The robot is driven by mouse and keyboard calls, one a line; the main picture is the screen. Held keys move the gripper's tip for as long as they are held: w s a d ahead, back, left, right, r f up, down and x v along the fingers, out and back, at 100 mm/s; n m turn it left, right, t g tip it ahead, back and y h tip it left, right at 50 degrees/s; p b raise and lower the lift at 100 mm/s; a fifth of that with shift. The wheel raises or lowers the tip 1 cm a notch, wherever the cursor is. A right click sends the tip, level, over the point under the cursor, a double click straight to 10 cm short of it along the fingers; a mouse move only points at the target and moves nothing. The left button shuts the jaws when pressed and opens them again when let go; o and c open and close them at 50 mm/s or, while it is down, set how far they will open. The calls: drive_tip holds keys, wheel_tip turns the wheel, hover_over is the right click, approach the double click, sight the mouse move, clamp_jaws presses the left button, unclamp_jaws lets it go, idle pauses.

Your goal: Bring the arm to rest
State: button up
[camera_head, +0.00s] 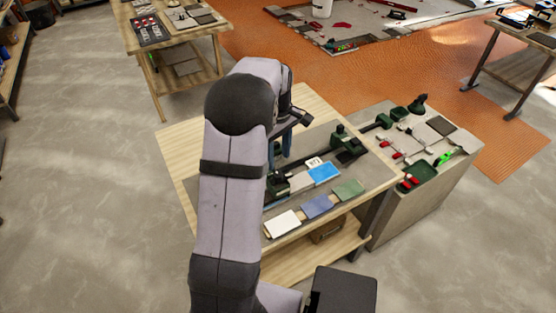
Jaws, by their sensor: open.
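My grey and black arm rises in the foreground and bends over the wooden workbench (182,148). My gripper (280,157) points down over the bench and is partly hidden behind the arm. Its jaws are open, and I see nothing held in them. It hangs behind the row of tiles, near a dark green tool (276,188). Along the front edge lie a white tile (283,223), a slate-blue tile (319,206) and a green tile (348,189). A bright blue tile (324,173) and a beige tile (301,182) lie behind them.
Another green tool (347,143) stands at the bench's right. A grey cabinet (425,208) beside it carries tools and a green tray (417,177). More tables stand at the back left (155,60) and back right (512,62). The floor to the left is clear.

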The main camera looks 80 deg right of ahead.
idle(0.4)
drive_tip(key=shift+m, duration=0.6)
drive_tip(key=shift+d+m+h, duration=0.3)
drive_tip(key=shift+d+m, duration=0.3)
drive_tip(key=shift+m, duration=0.5)
drive_tip(key=a+f+m+y, duration=0.2)
drive_tip(key=a+f+m, duration=0.45)
drive_tip(key=a, duration=0.65)
drive_tip(key=w+a+r+n, duration=0.1)
drive_tip(key=w+a+n, duration=0.4)
drive_tip(key=a, duration=0.6)
drive_tip(key=w+a+r+n+h, duration=0.1)
drive_tip(key=w+a+n, duration=0.4)
drive_tip(key=a, duration=0.7)
drive_tip(key=w+a+r+n, duration=0.3)
drive_tip(key=w+a+n, duration=0.2)
drive_tip(key=a, duration=0.6)
drive_tip(key=shift+w+a+r+n, duration=0.15)
drive_tip(key=shift+w+a+n, duration=0.2)
drive_tip(key=shift+w, duration=0.7)
